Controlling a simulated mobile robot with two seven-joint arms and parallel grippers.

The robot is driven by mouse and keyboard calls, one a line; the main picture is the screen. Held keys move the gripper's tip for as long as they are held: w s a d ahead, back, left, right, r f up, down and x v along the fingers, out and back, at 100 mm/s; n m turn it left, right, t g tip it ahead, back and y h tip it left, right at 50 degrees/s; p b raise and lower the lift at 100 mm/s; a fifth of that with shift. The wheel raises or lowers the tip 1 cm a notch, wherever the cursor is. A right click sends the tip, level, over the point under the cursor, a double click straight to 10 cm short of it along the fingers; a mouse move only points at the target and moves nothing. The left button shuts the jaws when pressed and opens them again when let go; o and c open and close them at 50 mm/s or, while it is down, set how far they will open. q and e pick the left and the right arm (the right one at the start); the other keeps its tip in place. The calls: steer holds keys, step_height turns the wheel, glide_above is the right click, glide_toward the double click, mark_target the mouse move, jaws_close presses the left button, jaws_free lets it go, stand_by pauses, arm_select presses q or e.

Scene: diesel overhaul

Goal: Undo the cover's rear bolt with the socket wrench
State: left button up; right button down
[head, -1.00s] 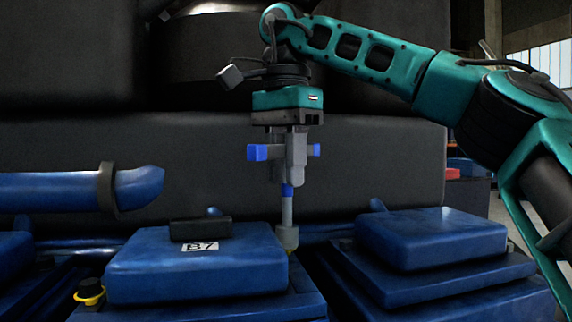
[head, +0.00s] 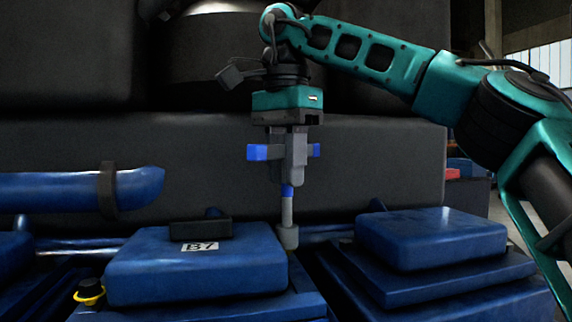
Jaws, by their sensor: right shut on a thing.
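The blue cover (head: 200,268) labelled B7 sits at the lower middle of the head view, with a black handle (head: 200,228) on top. My right gripper (head: 288,165) points straight down and is shut on the socket wrench (head: 287,212). The wrench hangs upright, its grey socket end at the cover's rear right corner. The rear bolt is hidden under or behind the socket, so I cannot tell whether they touch. Another bolt (head: 89,292) with a yellow ring stands at the cover's front left. My left gripper is out of view.
A second blue cover (head: 430,240) stands to the right, with a dark gap between the two. A blue pipe (head: 75,190) with a dark clamp runs in from the left. A large dark block (head: 390,160) closes off the space behind the wrench.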

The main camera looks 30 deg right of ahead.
stand_by(0.4)
steer(key=shift+r, duration=1.8)
steer(key=shift+r, duration=1.5)
